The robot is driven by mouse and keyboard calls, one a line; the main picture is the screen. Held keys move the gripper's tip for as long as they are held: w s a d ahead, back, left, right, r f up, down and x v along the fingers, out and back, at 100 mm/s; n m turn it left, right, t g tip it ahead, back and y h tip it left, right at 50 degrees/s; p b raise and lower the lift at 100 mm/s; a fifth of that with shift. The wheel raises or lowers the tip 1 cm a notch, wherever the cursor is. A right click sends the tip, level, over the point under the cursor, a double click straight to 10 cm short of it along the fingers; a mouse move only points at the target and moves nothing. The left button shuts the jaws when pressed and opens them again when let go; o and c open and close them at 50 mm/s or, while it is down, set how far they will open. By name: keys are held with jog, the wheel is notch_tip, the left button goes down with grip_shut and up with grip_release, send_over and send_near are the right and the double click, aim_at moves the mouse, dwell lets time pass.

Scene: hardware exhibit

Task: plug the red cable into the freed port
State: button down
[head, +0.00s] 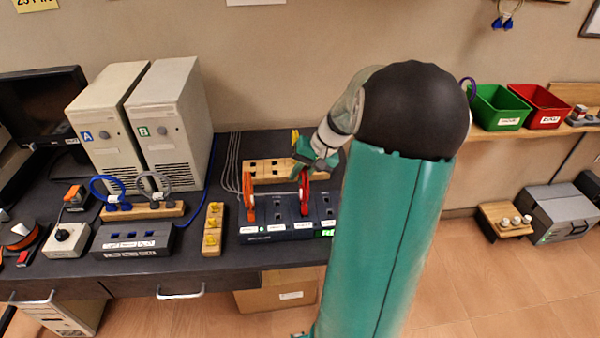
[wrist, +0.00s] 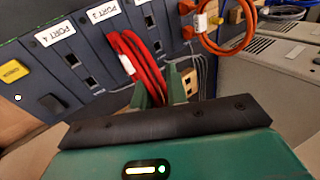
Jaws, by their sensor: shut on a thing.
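The port box (head: 285,232) is a dark blue-grey unit with white port labels on the table. In the wrist view, its face (wrist: 85,45) shows labels for port 4 and port 3 and dark sockets. My gripper (head: 318,162) is above the right half of the box, shut on the red cable (head: 305,195). In the wrist view the red cable's strands (wrist: 135,58) run into my gripper (wrist: 168,88), close to the box face. I cannot tell whether its plug is in a socket. An orange cable (head: 249,195) stands at the box's left end; it shows in the wrist view (wrist: 214,38).
A wooden rack (head: 268,172) lies behind the box. A wooden block with yellow pieces (head: 213,232) stands to its left. Blue and grey cable loops sit on another rack (head: 145,211). Two computer towers (head: 170,125) stand behind. Green (head: 497,108) and red (head: 540,106) bins are on the right shelf.

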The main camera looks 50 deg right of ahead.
jog(key=shift+f, duration=0.3)
dwell(0.8)
jog(key=c, duration=0.7)
grip_release()
jog(key=shift+r, duration=0.1)
jog(key=shift+v, duration=3.65)
